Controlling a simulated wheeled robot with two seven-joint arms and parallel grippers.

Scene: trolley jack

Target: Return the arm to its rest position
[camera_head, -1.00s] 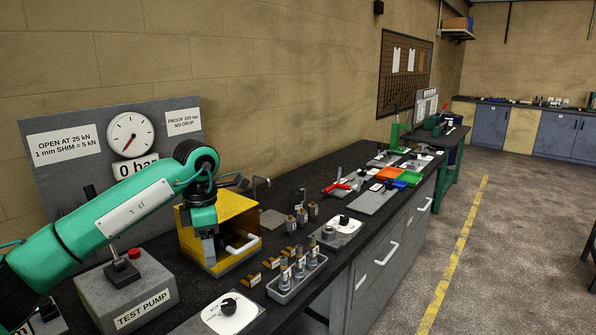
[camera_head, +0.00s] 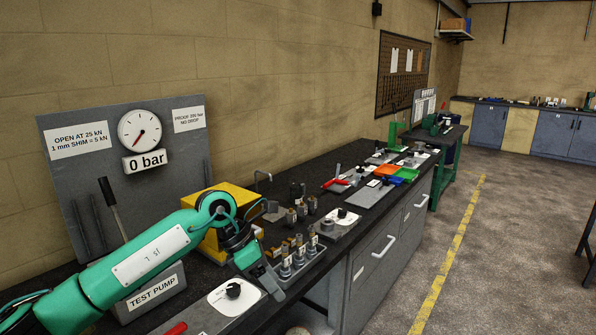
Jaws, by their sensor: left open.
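My left arm (camera_head: 150,252) is green and comes in from the lower left, across the front of the test pump. My left gripper (camera_head: 270,288) is open and points down, between the white plate with a black knob and the grey tray of small fittings. I see nothing held in it, though its fingertips are small and dark here. My right gripper is out of view.
The yellow box (camera_head: 232,196) stands behind my wrist. The test pump (camera_head: 150,292) with its upright lever and the gauge panel (camera_head: 75,175) are at left. The white knob plate (camera_head: 222,303) and fittings tray (camera_head: 302,268) are close to the gripper. Open floor (camera_head: 500,270) lies at right.

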